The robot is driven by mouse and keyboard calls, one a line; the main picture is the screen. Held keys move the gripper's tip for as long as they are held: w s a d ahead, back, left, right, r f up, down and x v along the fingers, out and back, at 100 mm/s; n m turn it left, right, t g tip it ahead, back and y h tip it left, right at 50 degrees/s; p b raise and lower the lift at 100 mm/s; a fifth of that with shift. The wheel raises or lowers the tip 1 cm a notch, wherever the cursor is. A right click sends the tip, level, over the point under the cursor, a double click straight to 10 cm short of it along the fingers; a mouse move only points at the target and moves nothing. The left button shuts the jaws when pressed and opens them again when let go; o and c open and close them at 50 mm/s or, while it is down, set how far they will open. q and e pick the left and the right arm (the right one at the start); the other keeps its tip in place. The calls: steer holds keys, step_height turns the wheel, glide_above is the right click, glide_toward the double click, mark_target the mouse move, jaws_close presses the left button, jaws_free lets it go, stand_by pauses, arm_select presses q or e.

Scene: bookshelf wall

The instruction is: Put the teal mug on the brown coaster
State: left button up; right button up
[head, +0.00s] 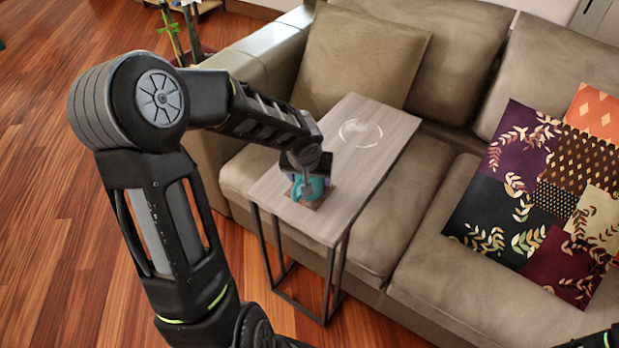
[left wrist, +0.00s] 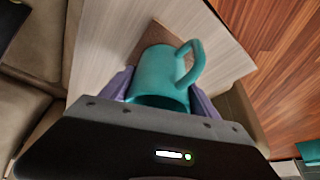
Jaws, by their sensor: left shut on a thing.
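The teal mug (head: 311,188) is at the near end of the side table, and it also shows in the left wrist view (left wrist: 158,77) with its handle to the right. My left gripper (head: 307,178) comes down from above and is shut on the mug, with a purple finger on each side of it in the left wrist view (left wrist: 160,92). The brown coaster (head: 313,205) lies on the table under the mug, partly hidden by it; its edge shows behind the mug in the left wrist view (left wrist: 152,34). I cannot tell whether the mug touches the coaster.
The side table (head: 385,135) has a pale wood top and thin dark legs. A clear round dish (head: 360,132) sits toward its far end. A beige sofa (head: 425,210) with a patchwork blanket (head: 545,195) stands around it. A potted plant (head: 172,40) is at the back left.

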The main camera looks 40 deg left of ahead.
arm_select(q)
steer(key=shift+r, duration=0.1)
steer(key=shift+f+b, duration=0.2)
steer(key=shift+b, duration=0.1)
steer(key=o, duration=1.7)
steer(key=shift+r, duration=0.15)
steer(key=shift+r+p, duration=0.2)
steer(key=shift+p, duration=0.25)
steer(key=shift+p+v, duration=1.3)
steer(key=shift+v, duration=4.6)
steer(key=shift+f, duration=0.1)
